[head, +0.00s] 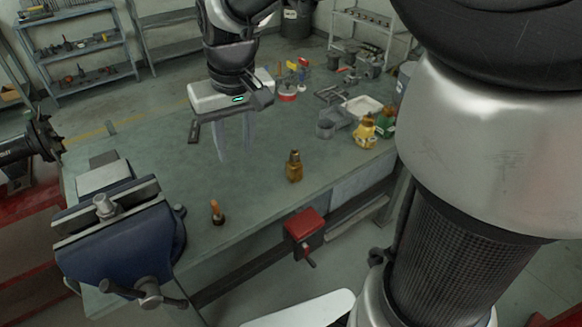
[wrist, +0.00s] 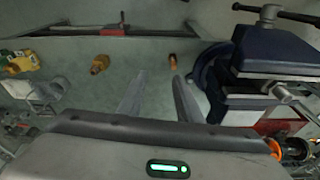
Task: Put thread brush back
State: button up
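A small upright piece with an orange top and dark base (head: 216,211) stands on the bench near the vise. It may be the thread brush, but I cannot tell for sure. It also shows in the wrist view (wrist: 172,60), beyond the right fingertip. My gripper (head: 234,150) hangs above the bench, pointing down, behind this piece. Its two fingers are apart with nothing between them, as the wrist view shows too (wrist: 156,76). A red-and-white tub (head: 287,95) with coloured handles stands at the back of the bench.
A blue vise (head: 118,240) fills the bench's left front corner. Yellow (head: 364,133) and green (head: 387,122) bottles, a grey bin (head: 327,124) and a white tray (head: 362,105) crowd the right. The bench middle is mostly clear.

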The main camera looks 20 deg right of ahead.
jog(key=s+d+r+m+t, duration=0.1)
jog(key=s+d+r, duration=0.1)
jog(key=s, duration=0.5)
jog(key=s+d+r+t, duration=0.2)
jog(key=s+d, duration=0.3)
jog(key=s, duration=0.3)
jog(key=shift+m+h, duration=0.3)
jog(key=shift+m, duration=0.1)
jog(key=shift+s, duration=0.1)
notch_tip(320, 180, up, 9)
jog(key=p, duration=0.9)
jog(key=shift+f, duration=0.1)
